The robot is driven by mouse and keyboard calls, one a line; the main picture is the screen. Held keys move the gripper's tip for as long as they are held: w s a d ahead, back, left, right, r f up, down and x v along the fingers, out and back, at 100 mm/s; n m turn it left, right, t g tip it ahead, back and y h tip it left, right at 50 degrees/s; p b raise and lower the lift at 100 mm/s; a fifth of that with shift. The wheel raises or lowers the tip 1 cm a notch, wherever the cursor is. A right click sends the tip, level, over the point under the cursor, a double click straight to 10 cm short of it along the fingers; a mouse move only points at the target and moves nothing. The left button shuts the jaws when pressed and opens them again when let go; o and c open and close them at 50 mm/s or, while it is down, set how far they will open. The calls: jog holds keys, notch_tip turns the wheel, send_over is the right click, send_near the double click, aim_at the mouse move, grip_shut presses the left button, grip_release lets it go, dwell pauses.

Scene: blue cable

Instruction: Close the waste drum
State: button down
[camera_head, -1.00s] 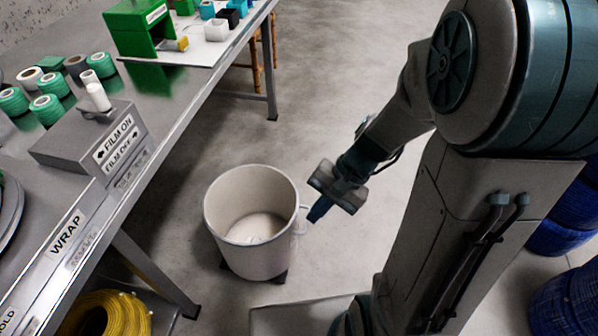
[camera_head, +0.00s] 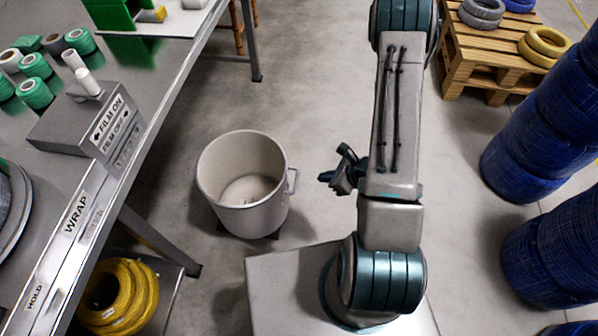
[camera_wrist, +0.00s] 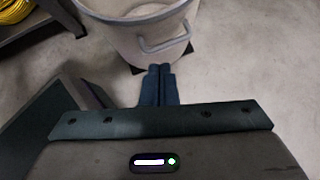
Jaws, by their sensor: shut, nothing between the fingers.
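The waste drum (camera_head: 243,208) is a pale grey, round, open-topped bin with a side handle on its right, standing on the concrete floor. Its mouth is open, and a pale disc-like bottom shows inside. No separate lid is in view. My gripper (camera_head: 326,177) is to the right of the drum, apart from it. In the wrist view my gripper's fingers (camera_wrist: 158,84) are together with nothing between them, and the drum (camera_wrist: 130,37) with its handle (camera_wrist: 166,40) shows just beyond them.
A metal workbench (camera_head: 160,100) runs along the left, holding green and white rolls and a grey box (camera_head: 85,120). A yellow coil (camera_head: 120,300) lies on its lower shelf. Blue coil stacks (camera_head: 545,130) and a wooden pallet (camera_head: 490,60) stand at right. Floor behind the drum is clear.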

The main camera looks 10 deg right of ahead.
jog(key=b, duration=0.3)
send_near(285, 176)
notch_tip(285, 176, down, 4)
jog(key=shift+w+a+f, duration=0.15)
jog(key=shift+w+a, duration=0.9)
jog(key=shift+a, duration=0.1)
jog(key=shift+w+a, duration=0.3)
jog(key=shift+a, duration=0.1)
